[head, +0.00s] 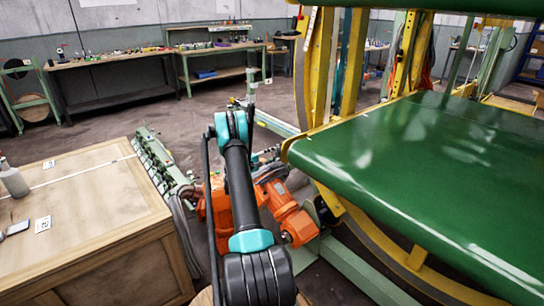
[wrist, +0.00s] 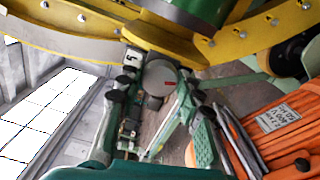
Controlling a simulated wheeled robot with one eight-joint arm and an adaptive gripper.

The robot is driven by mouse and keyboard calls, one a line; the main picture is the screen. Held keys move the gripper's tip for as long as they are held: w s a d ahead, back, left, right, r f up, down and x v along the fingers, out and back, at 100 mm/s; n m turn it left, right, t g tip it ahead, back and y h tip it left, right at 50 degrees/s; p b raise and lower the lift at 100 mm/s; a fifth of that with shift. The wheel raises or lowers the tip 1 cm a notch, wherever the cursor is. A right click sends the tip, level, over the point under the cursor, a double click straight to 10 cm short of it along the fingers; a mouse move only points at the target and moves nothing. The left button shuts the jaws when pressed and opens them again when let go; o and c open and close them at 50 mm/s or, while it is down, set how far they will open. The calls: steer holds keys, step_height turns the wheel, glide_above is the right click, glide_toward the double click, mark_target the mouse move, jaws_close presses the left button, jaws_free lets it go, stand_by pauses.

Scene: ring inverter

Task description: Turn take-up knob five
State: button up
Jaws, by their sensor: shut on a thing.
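Take-up knob five (wrist: 160,76) appears as a round grey knob in the wrist view, beside a white label marked 5 (wrist: 131,57). My gripper (wrist: 157,88) has its green, black-jointed fingers on either side of the knob and is shut on it. The finger pads partly cover the knob's edge, so its turn angle cannot be told. In the head view my arm hides the gripper and the knob.
A yellow curved ring frame (wrist: 60,38) runs close above the gripper. An orange motor (wrist: 275,130) is close at right. In the head view a large green table (head: 420,165) stands right, a wooden crate (head: 85,215) left, and workbenches (head: 110,60) behind.

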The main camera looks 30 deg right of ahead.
steer(key=m, duration=0.7)
steer(key=shift+f, duration=0.1)
steer(key=m, duration=0.8)
steer(key=shift+m, duration=0.3)
steer(key=m, duration=0.3)
steer(key=shift+m, duration=0.4)
steer(key=m, duration=0.8)
steer(key=shift+m, duration=1.9)
